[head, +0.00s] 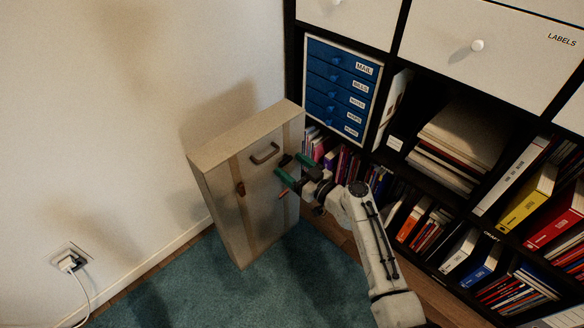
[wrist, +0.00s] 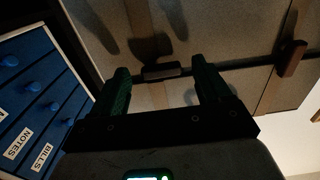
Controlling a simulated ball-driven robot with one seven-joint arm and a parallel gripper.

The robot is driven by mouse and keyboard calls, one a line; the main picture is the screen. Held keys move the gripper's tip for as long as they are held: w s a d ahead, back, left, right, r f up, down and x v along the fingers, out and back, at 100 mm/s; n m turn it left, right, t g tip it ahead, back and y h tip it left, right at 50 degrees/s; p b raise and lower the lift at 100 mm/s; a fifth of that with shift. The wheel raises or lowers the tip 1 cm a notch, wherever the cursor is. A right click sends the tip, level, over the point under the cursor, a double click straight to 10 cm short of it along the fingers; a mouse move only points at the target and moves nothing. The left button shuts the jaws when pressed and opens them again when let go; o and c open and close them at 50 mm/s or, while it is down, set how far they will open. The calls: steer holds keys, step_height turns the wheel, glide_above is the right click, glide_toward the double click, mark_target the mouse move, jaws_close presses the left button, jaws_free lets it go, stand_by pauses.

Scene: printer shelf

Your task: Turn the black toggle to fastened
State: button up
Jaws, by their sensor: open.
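The black toggle (wrist: 162,71) shows in the wrist view as a short dark bar on the cabinet front, lying nearly level in the picture. My gripper (wrist: 162,76) is open, with one green finger to each side of the toggle and a visible gap on both sides. In the head view my gripper (head: 291,168) is at the right part of the beige cabinet (head: 219,208). There the toggle cannot be told apart from the dark parts around the fingers. I cannot tell how close the fingertips are to the cabinet face.
A brown toggle (wrist: 291,58) sits on the same front, and also shows in the head view (head: 240,188). Blue drawers (head: 338,85) and a dark bookshelf stand right. Teal carpet (head: 285,275) lies clear in front.

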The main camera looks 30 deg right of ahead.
steer(key=shift+w+a, duration=0.15)
steer(key=shift+w, duration=0.15)
steer(key=shift+c, duration=0.3)
steer(key=c, duration=1)
